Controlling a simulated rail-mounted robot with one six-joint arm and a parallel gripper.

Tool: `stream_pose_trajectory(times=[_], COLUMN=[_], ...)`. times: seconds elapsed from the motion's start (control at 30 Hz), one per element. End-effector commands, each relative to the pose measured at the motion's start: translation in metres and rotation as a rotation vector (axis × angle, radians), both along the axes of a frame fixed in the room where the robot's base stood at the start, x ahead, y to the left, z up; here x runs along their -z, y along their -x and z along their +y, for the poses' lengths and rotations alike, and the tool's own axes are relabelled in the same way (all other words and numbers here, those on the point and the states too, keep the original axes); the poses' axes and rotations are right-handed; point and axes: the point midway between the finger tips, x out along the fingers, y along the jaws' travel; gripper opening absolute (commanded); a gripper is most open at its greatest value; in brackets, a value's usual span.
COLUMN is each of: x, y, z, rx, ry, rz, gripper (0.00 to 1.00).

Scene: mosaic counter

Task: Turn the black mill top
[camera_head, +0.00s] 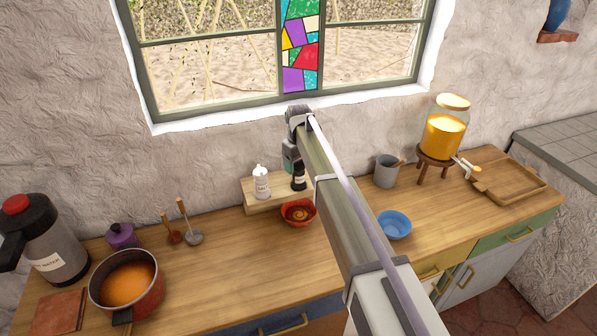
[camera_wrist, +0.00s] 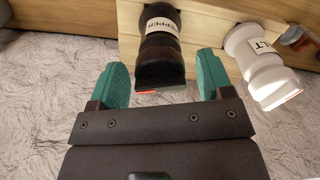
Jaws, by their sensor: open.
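The black mill, labelled as pepper, stands on the small wooden shelf board (camera_head: 278,197) against the wall in the head view. Its black top (camera_wrist: 160,68) is in the wrist view, between the two green fingertips of my gripper (camera_wrist: 163,73). The fingers are open, with a visible gap on each side of the top; neither seems to touch it. In the head view my gripper (camera_head: 291,158) is just above the black mill body (camera_head: 298,183), and my arm hides part of that area.
A white salt mill (camera_wrist: 262,66) stands close beside the black one, also in the head view (camera_head: 261,183). A red bowl (camera_head: 298,220) is in front of the board. A blue bowl (camera_head: 394,228) and grey mug (camera_head: 386,165) are to the right. The rough wall is close behind.

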Motion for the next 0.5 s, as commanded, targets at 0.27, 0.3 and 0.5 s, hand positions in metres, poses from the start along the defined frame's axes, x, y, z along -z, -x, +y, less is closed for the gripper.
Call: stream_pose_trajectory(times=[0.27,0.3,0.5], x=[-0.0021,-0.0021,-0.002], y=[0.0,0.0,0.0], z=[0.0,0.0,0.0], rx=[0.0,0.0,0.0], ry=[0.0,0.0,0.0], rz=[0.0,0.0,0.0], gripper=[0.63,0.59,0.4])
